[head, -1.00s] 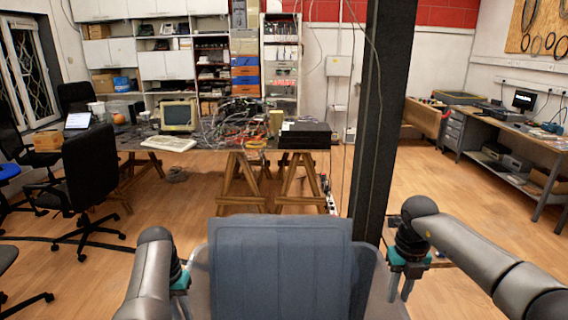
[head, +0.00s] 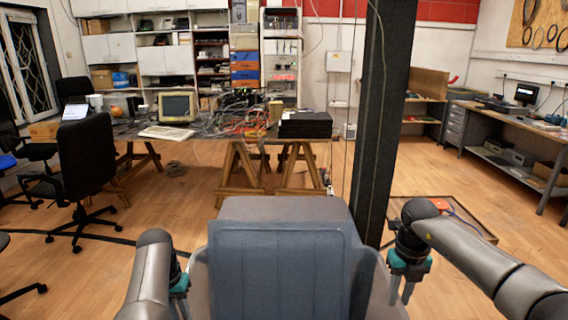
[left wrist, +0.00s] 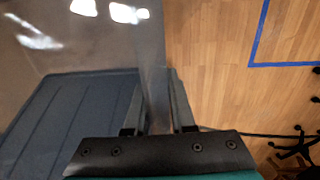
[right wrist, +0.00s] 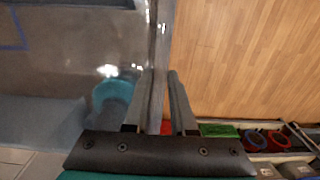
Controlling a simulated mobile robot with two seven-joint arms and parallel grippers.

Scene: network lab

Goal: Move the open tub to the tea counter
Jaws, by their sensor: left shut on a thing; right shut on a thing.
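The tub, see-through grey, hangs in front of me at the bottom of the head view (head: 378,285). Its wall also shows in the left wrist view (left wrist: 149,50) and the right wrist view (right wrist: 155,40). My left gripper (head: 182,300) is shut on the left wall, seen between its fingers in the left wrist view (left wrist: 158,100). My right gripper (head: 402,290) is shut on the opposite wall, also between its fingers in the right wrist view (right wrist: 160,100). A blue-grey panelled shape fills the middle; I cannot tell whether it is inside the tub. I cannot identify the tea counter.
A dark post (head: 383,120) stands close ahead, right of centre. A cluttered trestle table (head: 205,152) stands ahead and a black chair (head: 88,165) at left. A workbench (head: 510,135) is at right. A low tray (head: 485,228) lies on the floor. Wooden floor is open between.

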